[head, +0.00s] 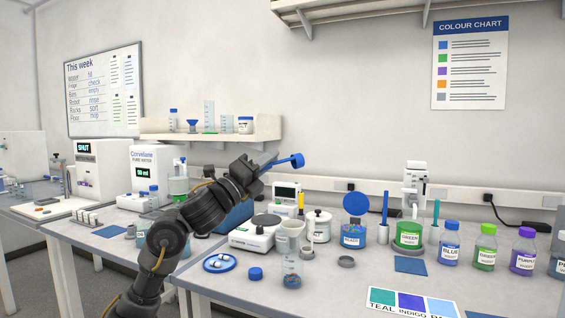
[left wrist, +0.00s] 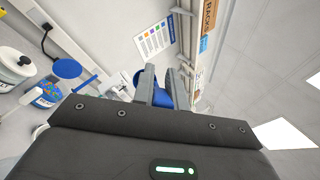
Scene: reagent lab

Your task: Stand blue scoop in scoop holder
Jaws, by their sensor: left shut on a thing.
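My left gripper (head: 262,163) is raised above the bench and shut on the blue scoop (head: 297,160). The scoop's round bowl points right and is clear of everything else. In the left wrist view the blue scoop (left wrist: 161,97) shows between the two grey fingers, partly hidden by them. I cannot tell for sure which thing is the scoop holder. My right gripper is not in view.
A blue mat (head: 410,265) lies bare at the front.

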